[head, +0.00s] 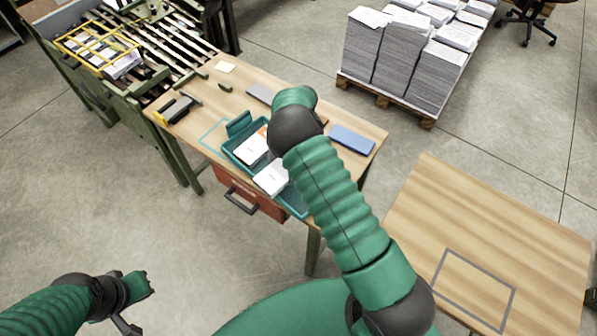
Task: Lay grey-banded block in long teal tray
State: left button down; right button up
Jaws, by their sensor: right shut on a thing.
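The teal tray (294,203) lies along the near edge of the wooden table. Two white blocks show at it: one farther back (251,150) and one nearer (272,179). My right arm reaches over the tray from the front. My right gripper (252,132) is at the tray's far left end, partly hidden behind my wrist. It is shut, seemingly on the farther white block, beside a small orange patch. I cannot make out a grey band or whether the block touches the tray floor. My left gripper (136,302) is open and empty over the floor, lower left.
A blue flat pad (352,139) lies on the table's right. A black-and-yellow tool (177,109) is at its left. A red drawer (248,193) hangs below. A second table (500,220) with a grey outline stands at right. Paper stacks (405,60) stand on a pallet behind.

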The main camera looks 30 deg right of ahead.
jog(key=s+d, duration=0.2)
jog(key=d, duration=0.1)
jog(key=s+d, duration=0.1)
jog(key=d, duration=0.1)
jog(key=shift+f, duration=0.3)
jog(key=f, duration=0.3)
jog(key=shift+s+d+f, duration=0.15)
jog(key=shift+d+f, duration=0.15)
jog(key=shift+d, duration=0.1)
jog(key=shift+a, duration=0.3)
jog(key=o, duration=1.7)
jog(key=shift+o, duration=0.6)
jog(key=shift+d, duration=0.1)
